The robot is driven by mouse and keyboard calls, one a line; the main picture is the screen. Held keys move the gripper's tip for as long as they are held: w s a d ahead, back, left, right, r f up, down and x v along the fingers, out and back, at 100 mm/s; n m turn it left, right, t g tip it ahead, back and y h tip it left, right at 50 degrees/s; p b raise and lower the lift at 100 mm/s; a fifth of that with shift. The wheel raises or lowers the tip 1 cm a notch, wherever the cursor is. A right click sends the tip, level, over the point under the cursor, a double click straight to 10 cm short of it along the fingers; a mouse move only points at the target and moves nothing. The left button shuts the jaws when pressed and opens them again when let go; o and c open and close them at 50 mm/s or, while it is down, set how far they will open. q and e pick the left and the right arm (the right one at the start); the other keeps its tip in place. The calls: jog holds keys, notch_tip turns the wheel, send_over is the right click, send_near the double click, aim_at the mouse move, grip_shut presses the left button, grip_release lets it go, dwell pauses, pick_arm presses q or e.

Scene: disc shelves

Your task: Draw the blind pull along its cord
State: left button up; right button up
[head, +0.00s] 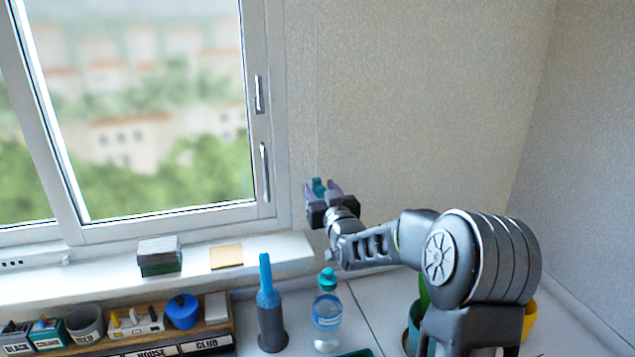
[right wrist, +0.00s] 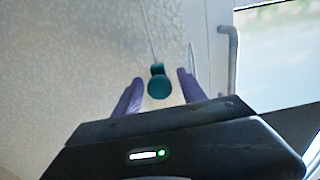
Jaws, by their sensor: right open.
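The blind pull is a small teal knob (right wrist: 158,84) on a thin pale cord (right wrist: 148,30) in the right wrist view. It also shows in the head view (head: 319,185), against the wall just right of the window frame. My right gripper (head: 322,190) is open, with its purple fingertips on either side of the pull. In the right wrist view the gripper (right wrist: 160,92) has the pull between its two fingers, with gaps visible on both sides. The lower end of the cord is hidden. My left gripper is not in view.
The window (head: 266,120) with its handles is left of my right gripper. The sill (head: 200,272) holds a dark box (head: 160,256) and a tan pad (head: 226,257).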

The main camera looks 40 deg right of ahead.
jog(key=shift+x, duration=1.05)
jog(key=shift+c, duration=0.2)
grip_shut()
dwell(0.4)
